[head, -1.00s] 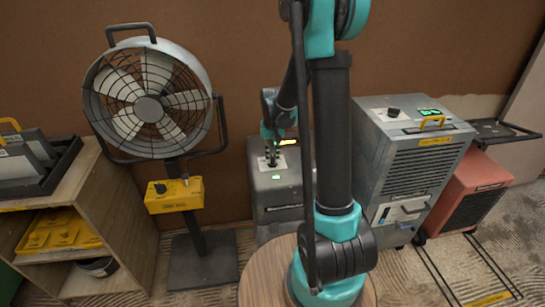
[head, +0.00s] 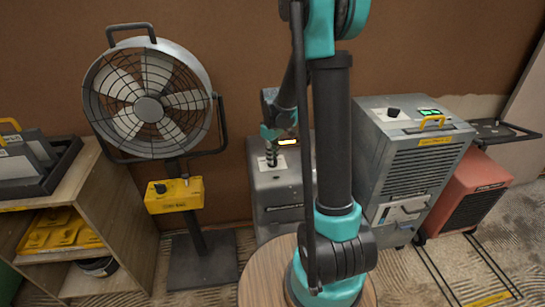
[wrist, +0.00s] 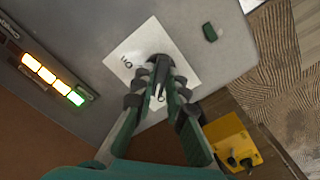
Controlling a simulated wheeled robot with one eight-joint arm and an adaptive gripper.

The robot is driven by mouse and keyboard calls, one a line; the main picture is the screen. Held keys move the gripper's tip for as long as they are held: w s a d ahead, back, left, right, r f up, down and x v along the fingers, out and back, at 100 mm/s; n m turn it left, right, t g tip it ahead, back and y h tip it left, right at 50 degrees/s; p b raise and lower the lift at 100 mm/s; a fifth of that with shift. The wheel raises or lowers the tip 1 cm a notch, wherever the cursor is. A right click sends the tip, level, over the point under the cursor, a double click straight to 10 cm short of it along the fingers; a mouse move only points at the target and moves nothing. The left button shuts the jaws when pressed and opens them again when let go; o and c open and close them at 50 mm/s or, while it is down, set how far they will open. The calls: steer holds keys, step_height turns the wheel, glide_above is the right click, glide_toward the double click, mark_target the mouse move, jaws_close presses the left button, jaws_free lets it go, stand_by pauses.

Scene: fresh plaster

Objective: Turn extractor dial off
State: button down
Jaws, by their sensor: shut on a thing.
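The extractor (head: 285,190) is a grey box against the wall, partly hidden behind my arm in the head view. On its top is a black dial (wrist: 159,60) on a white label (wrist: 127,62) with small printed marks. My gripper (wrist: 161,86) is shut on the dial from above, its fingers on either side, covering much of the knob. In the head view my gripper (head: 271,158) reaches down onto the extractor top. A small green lamp (wrist: 209,32) beside the label looks dark. The dial's exact setting is partly hidden.
A lit bar of yellow and green segments (wrist: 52,79) is on the extractor. A caged fan (head: 148,105) with a yellow control box (head: 174,195) stands left. A larger grey unit (head: 415,165) stands close on the right. A round wooden table (head: 258,270) is in front.

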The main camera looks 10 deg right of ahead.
steer(key=shift+n, duration=0.6)
steer(key=c, duration=1.5)
jaws_free()
steer(key=shift+c, duration=0.2)
step_height(320, 180, up, 12)
